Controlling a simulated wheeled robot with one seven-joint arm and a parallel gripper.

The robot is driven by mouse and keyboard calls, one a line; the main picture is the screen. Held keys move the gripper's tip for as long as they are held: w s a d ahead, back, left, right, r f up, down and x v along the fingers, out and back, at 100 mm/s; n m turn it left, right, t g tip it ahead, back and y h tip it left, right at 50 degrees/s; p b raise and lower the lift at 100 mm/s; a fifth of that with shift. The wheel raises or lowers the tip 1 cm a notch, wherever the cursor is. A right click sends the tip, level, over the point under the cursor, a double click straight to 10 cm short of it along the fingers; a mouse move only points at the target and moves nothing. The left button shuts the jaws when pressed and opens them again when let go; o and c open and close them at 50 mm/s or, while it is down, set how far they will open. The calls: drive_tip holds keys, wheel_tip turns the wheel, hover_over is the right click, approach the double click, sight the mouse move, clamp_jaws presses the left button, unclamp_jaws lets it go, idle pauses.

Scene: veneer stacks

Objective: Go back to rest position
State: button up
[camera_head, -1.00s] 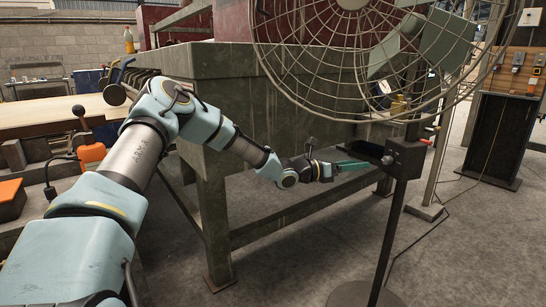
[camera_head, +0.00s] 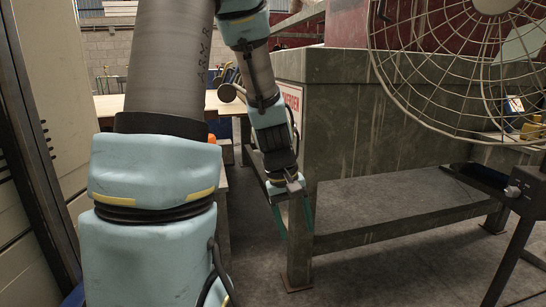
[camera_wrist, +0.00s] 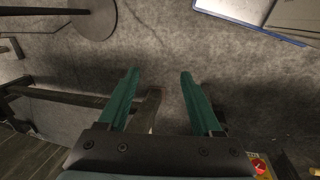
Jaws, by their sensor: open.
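My gripper (camera_head: 294,212) hangs fingers-down in the head view, in front of the near leg of the grey metal bench (camera_head: 345,115). Its two green fingers are apart with nothing between them. In the wrist view my gripper (camera_wrist: 158,82) also shows open and empty, with bare grey floor beyond the fingertips. My arm is bent, with its upper part rising close to the camera on the left and its forearm coming down to the gripper.
A caged fan (camera_head: 465,60) on a stand is at the right. Its round base (camera_wrist: 95,18) shows at the wrist view's upper left. A pale panel wall (camera_head: 30,180) stands close at the left. A wooden tabletop (camera_head: 110,107) lies behind my arm. Floor below the gripper is clear.

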drive_tip(key=s+a+r+m+t+y, duration=0.1)
drive_tip(key=s+a+r, duration=0.1)
drive_tip(key=a, duration=0.4)
drive_tip(key=s+a+r+m+t+y, duration=0.1)
drive_tip(key=s+a+m, duration=0.1)
drive_tip(key=a, duration=0.4)
wheel_tip(320, 180, up, 16)
drive_tip(key=p, duration=1.5)
drive_tip(key=shift+f+p, duration=0.2)
drive_tip(key=shift+p, duration=0.2)
drive_tip(key=shift+w, duration=0.1)
